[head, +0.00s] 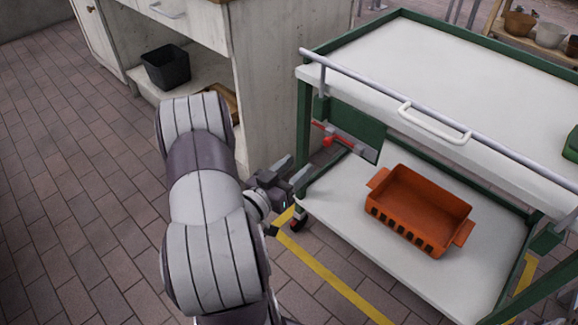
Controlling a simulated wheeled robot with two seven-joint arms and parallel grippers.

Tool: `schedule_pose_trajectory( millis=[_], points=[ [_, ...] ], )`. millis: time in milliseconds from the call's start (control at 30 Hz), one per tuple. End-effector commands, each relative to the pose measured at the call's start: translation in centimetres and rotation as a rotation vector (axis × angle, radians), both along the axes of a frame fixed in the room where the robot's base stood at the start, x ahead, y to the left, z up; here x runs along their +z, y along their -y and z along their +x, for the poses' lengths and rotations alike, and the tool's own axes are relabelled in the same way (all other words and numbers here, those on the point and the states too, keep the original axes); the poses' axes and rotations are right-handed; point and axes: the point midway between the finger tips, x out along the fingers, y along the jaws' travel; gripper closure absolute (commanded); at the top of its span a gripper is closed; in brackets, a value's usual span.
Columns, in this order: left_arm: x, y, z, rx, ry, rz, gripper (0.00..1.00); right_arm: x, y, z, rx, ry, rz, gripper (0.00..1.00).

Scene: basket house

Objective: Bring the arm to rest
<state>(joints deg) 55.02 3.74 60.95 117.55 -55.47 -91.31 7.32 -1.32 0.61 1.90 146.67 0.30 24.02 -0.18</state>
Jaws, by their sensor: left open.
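My left arm comes in from the bottom, left of centre, and reaches forward over the tiled floor. Its left gripper (292,178) is open, with nothing seen between the fingers. It is just left of the trolley's lower shelf, near the trolley's front left corner. My right gripper is not in view. An orange basket (426,207) with slotted sides and two handles sits upright on the lower shelf (350,232), to the right of the gripper and apart from it.
A wooden cabinet (270,75) with a black bin (167,67) stands behind the arm. Yellow tape (335,282) marks the floor. Open floor lies to the left.

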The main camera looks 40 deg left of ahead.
Motion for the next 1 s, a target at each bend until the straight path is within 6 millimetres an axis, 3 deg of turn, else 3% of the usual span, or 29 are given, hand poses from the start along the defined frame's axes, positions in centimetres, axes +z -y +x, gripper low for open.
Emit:
schedule_pose_trajectory(
  millis=[200,733,800,867,900,1000],
  points=[
    [0.0,0.0,-2.2,0.0,0.0,0.0,0.5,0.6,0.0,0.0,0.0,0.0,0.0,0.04],
    [-0.2,0.0,-2.3,-0.002,-0.008,0.003,0.5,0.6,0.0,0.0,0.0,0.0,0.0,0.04],
    [-1.6,-0.1,-2.3,0.002,-0.076,0.009,0.5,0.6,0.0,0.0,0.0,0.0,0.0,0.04],
    [-4.5,-0.6,-2.9,0.037,-0.221,0.005,0.5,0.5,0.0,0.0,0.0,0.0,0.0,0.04],
    [-6.8,-1.5,-3.7,0.082,-0.356,0.005,0.5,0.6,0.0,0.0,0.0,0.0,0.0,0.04],
    [-11.0,-4.0,-6.9,0.203,-0.754,0.002,0.5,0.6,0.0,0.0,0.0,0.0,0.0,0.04]
  ],
)
